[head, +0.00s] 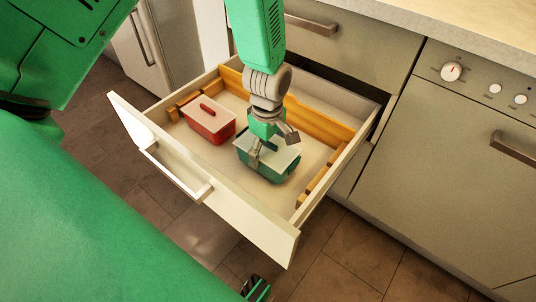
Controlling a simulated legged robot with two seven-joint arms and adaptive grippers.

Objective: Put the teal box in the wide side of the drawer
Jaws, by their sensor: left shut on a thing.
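The teal box (268,168), with a pale lid or top, is inside the open drawer (277,232). It sits in the wide front section, right of the middle. My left gripper (270,150) is shut on it from above, with its fingers at the box's top. I cannot tell whether the box's base touches the drawer floor. A long wooden divider (322,118) separates the wide front section from a narrow back strip. A small dark and green part at the bottom edge appears to be my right gripper (256,288); its fingers are not clear.
A red box (208,121) with a pinkish lid stands in the same wide section, left of the teal box. Notched wooden strips line the drawer's left and right sides. An oven front (470,165) and countertop (480,25) are at the right.

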